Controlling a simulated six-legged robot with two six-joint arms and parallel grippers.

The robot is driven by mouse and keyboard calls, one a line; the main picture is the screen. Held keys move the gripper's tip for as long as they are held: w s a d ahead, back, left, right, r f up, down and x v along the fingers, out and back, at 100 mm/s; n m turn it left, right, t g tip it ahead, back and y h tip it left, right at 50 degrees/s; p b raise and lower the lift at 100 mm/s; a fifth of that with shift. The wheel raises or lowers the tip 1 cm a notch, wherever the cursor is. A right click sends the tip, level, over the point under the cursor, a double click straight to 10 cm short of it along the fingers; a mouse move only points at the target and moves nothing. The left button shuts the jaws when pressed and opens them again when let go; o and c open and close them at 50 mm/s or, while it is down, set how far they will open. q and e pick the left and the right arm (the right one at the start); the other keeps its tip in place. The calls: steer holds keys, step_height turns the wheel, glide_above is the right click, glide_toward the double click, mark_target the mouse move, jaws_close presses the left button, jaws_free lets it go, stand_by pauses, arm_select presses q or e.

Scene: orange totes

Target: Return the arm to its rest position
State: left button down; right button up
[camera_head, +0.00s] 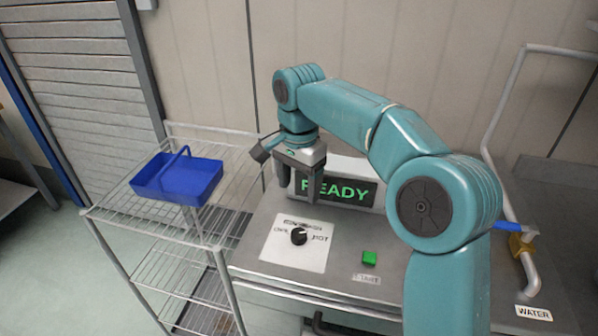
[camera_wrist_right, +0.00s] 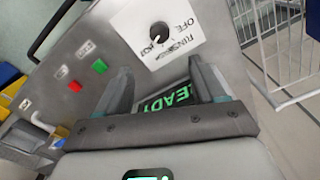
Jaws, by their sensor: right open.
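My right arm (camera_head: 345,105) is teal and reaches in from the lower right, bent over the grey machine top. My right gripper (camera_head: 298,183) points down, open and empty, in front of the display reading READY (camera_head: 345,192). In the right wrist view the gripper (camera_wrist_right: 160,68) has its two fingers apart with nothing between them. The black knob (camera_head: 299,236) on its white plate (camera_head: 278,252) stands below and clear of the fingers; it also shows in the right wrist view (camera_wrist_right: 160,32). My left gripper is not in view.
A green button (camera_head: 369,258) sits right of the knob. A red button (camera_wrist_right: 75,86) shows in the right wrist view. A wire rack (camera_head: 150,228) at left bears a blue basket (camera_head: 178,184). A pipe with a blue-handled valve (camera_head: 510,226) and a WATER label (camera_head: 533,313) stands at right.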

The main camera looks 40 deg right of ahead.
steer(key=shift+r, duration=1.15)
